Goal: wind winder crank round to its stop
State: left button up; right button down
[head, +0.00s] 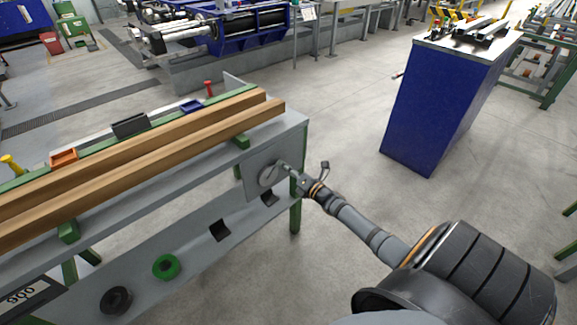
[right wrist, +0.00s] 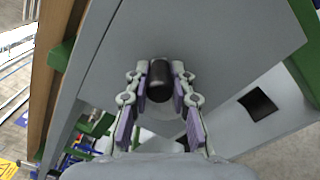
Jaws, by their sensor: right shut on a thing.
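The winder crank (head: 268,175) is a grey round disc on a grey plate at the right end of the runout table's front side. Its dark cylindrical handle (right wrist: 159,80) shows in the right wrist view, upright in the picture between the fingers. My right gripper (head: 288,170) reaches the crank from the right and is shut on that handle. It also shows in the right wrist view (right wrist: 158,72), with one finger on each side of the handle. In the head view the handle is mostly hidden by the fingers. My left gripper is not in view.
Long wooden beams (head: 150,148) lie along the table on green supports. Below the crank, the front panel (head: 195,250) has square holes, a green ring (head: 166,266) and a black ring (head: 116,300). A blue cabinet (head: 440,110) stands at back right. The floor between is clear.

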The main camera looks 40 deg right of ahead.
jog(key=shift+a+r+n+p, duration=0.4)
jog(key=shift+a+r+n, duration=0.1)
jog(key=shift+n, duration=0.5)
jog(key=shift+a+r+n, duration=0.15)
jog(key=shift+a+n, duration=0.1)
jog(key=shift+n, duration=0.25)
jog(key=n, duration=0.1)
jog(key=a+n+p, duration=0.1)
jog(key=shift+s+a+r+n, duration=0.1)
jog(key=shift+a+r+n, duration=0.05)
jog(key=shift+r+n, duration=0.15)
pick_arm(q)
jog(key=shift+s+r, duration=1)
pick_arm(e)
jog(key=shift+s+a+n, duration=0.1)
jog(key=shift+a+n, duration=0.4)
jog(key=shift+n, duration=0.35)
jog(key=shift+a+n, duration=0.5)
jog(key=shift+n, duration=0.35)
jog(key=c, duration=1.1)
grip_release()
jog(key=shift+c, duration=0.2)
